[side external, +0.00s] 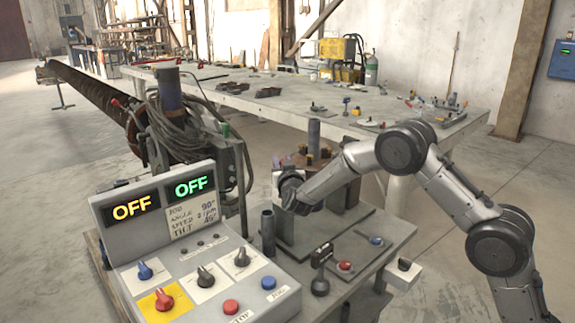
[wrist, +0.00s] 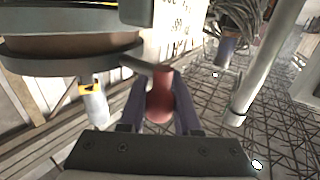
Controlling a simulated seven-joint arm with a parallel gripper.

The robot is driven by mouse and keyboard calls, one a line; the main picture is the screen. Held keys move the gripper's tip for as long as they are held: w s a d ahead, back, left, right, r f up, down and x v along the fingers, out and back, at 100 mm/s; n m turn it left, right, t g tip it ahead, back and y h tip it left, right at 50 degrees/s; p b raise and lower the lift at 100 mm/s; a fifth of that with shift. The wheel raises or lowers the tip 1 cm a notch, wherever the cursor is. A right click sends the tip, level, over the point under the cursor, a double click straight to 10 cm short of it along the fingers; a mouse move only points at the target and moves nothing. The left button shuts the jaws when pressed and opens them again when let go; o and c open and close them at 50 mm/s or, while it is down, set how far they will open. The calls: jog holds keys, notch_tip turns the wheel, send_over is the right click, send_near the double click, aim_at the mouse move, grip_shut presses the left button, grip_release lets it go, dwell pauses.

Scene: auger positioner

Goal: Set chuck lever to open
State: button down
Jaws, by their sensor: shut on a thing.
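The chuck lever shows in the wrist view as a dark rod ending in a red knob (wrist: 160,95). The rod comes out of the side of a round dark chuck body (wrist: 70,58) at upper left. My gripper (wrist: 160,100) has its two purple fingers on either side of the red knob, shut on it. In the side external view my gripper (side external: 281,161) reaches to the left side of the chuck (side external: 318,158), a brown disc with yellow-and-black jaws and a grey pipe standing up. The lever is hidden there. I cannot tell its setting.
A control panel (side external: 150,225) with two OFF displays, several knobs, a red button (side external: 230,307) and a blue button (side external: 268,283) stands front left. An upright grey tube (side external: 268,233) stands near my wrist. A long workbench (side external: 240,98) lies behind. A pole (wrist: 262,60) shows right in the wrist view.

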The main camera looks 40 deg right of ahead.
jog(key=shift+w+d+m+g+h, duration=0.15)
jog(key=shift+w+m+g+h, duration=0.45)
jog(key=shift+h, duration=0.15)
jog(key=shift+w+d+m+g+h, duration=0.15)
jog(key=shift+w+m+g+h, duration=0.4)
jog(key=shift+h, duration=0.2)
jog(key=shift+r, duration=0.1)
jog(key=c, duration=0.6)
grip_release()
jog(key=shift+d, duration=0.1)
jog(key=v, duration=1.3)
jog(key=shift+s+a, duration=0.2)
jog(key=shift+a, duration=0.15)
